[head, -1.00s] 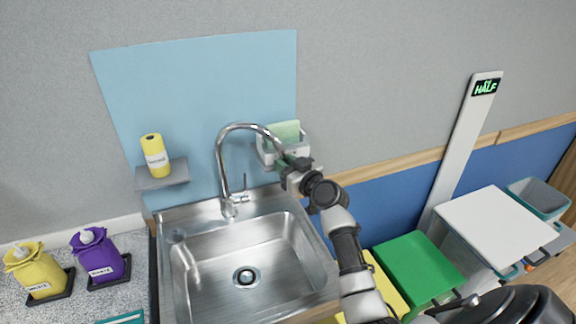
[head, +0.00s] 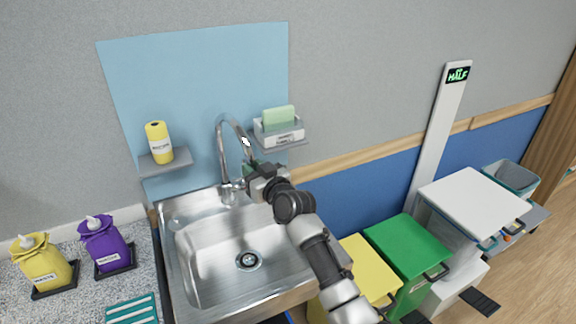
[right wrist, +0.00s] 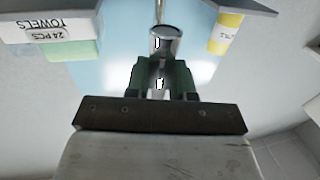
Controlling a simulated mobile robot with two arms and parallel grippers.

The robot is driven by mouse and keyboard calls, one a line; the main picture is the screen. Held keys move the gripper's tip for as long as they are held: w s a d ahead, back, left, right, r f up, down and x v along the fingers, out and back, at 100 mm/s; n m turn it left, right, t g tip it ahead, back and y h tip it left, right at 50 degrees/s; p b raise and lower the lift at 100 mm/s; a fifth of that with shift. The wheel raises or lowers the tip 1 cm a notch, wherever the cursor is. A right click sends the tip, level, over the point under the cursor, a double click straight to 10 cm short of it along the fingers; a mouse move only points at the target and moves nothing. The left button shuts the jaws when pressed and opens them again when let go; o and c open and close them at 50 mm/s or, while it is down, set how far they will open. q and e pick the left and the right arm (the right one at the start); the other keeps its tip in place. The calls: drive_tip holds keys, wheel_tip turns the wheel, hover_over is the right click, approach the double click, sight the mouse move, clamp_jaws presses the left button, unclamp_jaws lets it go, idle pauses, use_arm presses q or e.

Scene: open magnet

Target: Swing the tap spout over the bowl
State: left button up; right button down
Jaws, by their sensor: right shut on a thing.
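The chrome tap (head: 221,140) stands at the back rim of the steel sink, with its curved spout bending over to the right and forward. My right gripper (head: 254,168) is shut on the spout's end, above the back right part of the sink bowl (head: 215,255). In the right wrist view the chrome spout (right wrist: 165,42) runs down between the two green-padded fingers (right wrist: 160,80). The spout's tip is largely hidden by the gripper. The sink bowl is empty, with a round drain in it. My left gripper is not in view.
A shelf with a yellow bottle (head: 158,143) is left of the tap. A shelf with a towel box (head: 278,132) is behind and right of the gripper. Yellow and purple bags (head: 103,243) stand on the left counter. Green (head: 408,255) and yellow bins stand right of the sink.

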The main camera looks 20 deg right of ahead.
drive_tip(key=shift+s+a+r+p, duration=0.1)
drive_tip(key=shift+s+a+p, duration=0.15)
drive_tip(key=shift+a, duration=0.8)
drive_tip(key=shift+s+a+p, duration=0.15)
drive_tip(key=shift+a+p, duration=0.1)
drive_tip(key=shift+a, duration=0.8)
drive_tip(key=c, duration=1)
unclamp_jaws()
drive_tip(key=shift+o, duration=0.2)
drive_tip(key=b+v, duration=0.2)
drive_tip(key=v, duration=0.8)
drive_tip(key=shift+s, duration=0.4)
